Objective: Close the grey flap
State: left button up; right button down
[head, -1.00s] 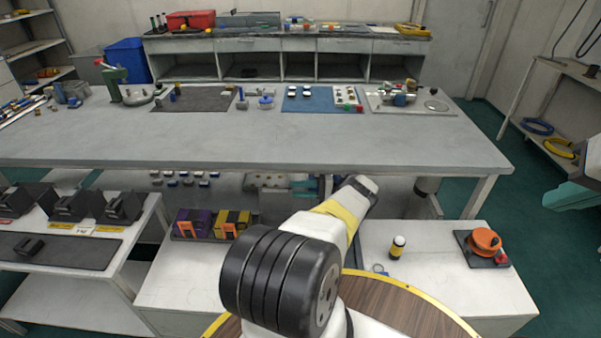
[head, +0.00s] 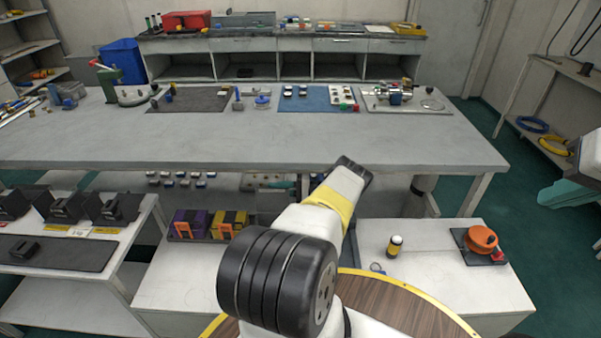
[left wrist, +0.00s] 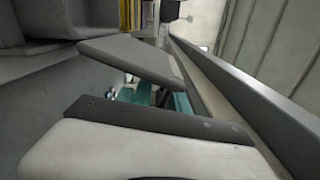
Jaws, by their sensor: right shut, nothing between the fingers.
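A plain grey panel (left wrist: 132,57), which looks like the grey flap, slants across the upper middle of the left wrist view. It stands away from the grey surfaces beside it, with a gap below it. My left gripper (head: 352,170) is at the far end of the white arm with the yellow band, by the front edge of the long table. My own white shell with a dark edge fills the bottom of the left wrist view. My left fingers are not clearly visible. I cannot tell whether they touch the panel. My right gripper is not in view.
The long grey table (head: 420,140) stands across the middle. Purple and yellow boxes (head: 208,222) sit on the low bench left of my arm. An orange reel (head: 482,239) and a small black-and-yellow cylinder (head: 395,246) stand on the right low bench.

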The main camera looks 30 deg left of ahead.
pick_arm(q)
grip_shut()
jog(key=shift+f, duration=0.1)
dwell(1.0)
jog(key=shift+d, duration=0.1)
